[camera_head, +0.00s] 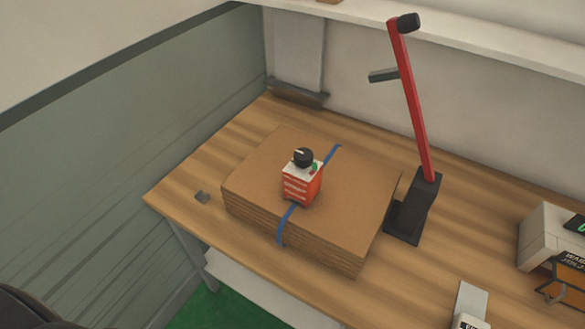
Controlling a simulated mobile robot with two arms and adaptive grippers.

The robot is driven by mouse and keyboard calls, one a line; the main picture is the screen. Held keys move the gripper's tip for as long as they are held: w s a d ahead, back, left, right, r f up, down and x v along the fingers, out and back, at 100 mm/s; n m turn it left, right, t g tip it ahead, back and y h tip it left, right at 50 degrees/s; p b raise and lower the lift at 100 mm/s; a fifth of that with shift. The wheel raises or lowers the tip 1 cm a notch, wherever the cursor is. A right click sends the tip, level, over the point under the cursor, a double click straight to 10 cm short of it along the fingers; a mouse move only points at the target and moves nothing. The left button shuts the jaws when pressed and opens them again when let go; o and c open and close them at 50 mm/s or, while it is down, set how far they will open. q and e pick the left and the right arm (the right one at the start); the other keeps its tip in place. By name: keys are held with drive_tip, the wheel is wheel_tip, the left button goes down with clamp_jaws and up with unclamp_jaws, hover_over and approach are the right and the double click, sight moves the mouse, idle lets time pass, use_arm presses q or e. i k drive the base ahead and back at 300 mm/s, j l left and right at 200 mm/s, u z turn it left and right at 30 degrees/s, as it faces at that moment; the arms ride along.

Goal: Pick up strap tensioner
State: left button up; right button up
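A tall tool with a long red lever (412,110) and a black base (413,207) stands on the wooden table, right of a stack of flat cardboard (325,215). A small orange and white box (302,186) with a black knob on top sits on the stack, over a blue strap (286,222) that runs across it. I cannot tell for certain which of the two is the strap tensioner. Nothing holds either one. Neither of my grippers can be made out; only a dark, cut-off shape, unclear to me, shows at the bottom left corner.
A grey box (544,232), an orange and black item (562,285) and a grey device (470,303) are at the right. A white shelf (480,45) runs along the back wall.

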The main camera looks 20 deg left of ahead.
sight(301, 188)
drive_tip(key=j+z, duration=0.45)
drive_tip(key=j, duration=0.85)
